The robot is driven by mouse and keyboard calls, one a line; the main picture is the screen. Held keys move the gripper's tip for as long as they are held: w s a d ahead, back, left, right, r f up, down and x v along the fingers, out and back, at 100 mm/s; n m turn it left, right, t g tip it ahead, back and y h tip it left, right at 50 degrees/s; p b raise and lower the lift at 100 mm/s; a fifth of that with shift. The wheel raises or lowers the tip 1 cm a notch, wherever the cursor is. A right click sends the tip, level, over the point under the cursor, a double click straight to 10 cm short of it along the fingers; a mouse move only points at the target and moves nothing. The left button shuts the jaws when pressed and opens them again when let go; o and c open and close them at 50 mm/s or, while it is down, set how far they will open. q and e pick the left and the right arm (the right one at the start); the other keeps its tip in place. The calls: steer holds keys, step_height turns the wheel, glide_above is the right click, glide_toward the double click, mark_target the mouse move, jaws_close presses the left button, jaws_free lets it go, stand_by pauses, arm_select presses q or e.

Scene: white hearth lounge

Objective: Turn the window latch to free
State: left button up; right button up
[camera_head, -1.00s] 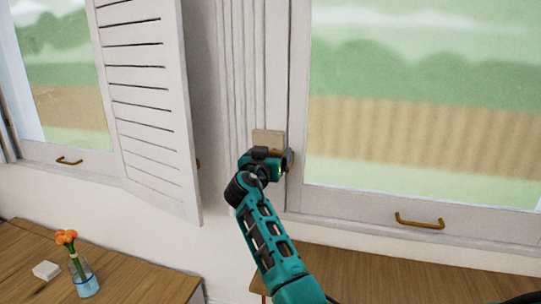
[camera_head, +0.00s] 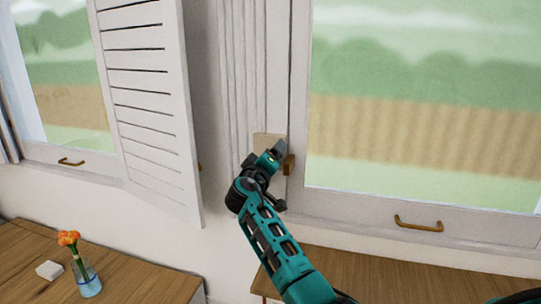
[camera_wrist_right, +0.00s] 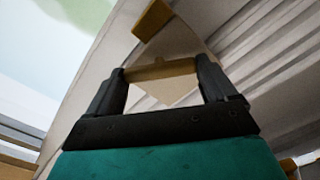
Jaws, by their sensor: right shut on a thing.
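The brass window latch (camera_head: 289,164) sits on a beige plate (camera_head: 262,139) on the frame post, left of the large right window. My right gripper (camera_head: 277,149) is at the latch, its fingers pointing up and to the right. In the right wrist view, my right gripper (camera_wrist_right: 162,72) is shut on the latch's brass bar (camera_wrist_right: 160,70), which spans between the two fingertips. Another brass part of the latch (camera_wrist_right: 153,18) shows beyond it. In the head view the gripper partly hides the latch and plate. My left gripper is not in view.
A white louvred shutter (camera_head: 150,100) stands open to the left of the arm. A brass pull (camera_head: 419,224) is on the right window's lower rail. Below left, a wooden surface holds a vase with orange flowers (camera_head: 83,272) and a small white block (camera_head: 49,270).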

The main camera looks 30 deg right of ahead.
steer(key=shift+f+n+p, duration=0.15)
steer(key=shift+n+p, duration=1.5)
steer(key=shift+n, duration=2.05)
steer(key=o, duration=0.8)
steer(key=shift+o, duration=0.2)
steer(key=shift+a, duration=0.1)
steer(key=v, duration=1.2)
steer(key=shift+s+a, duration=0.25)
steer(key=shift+a, duration=0.05)
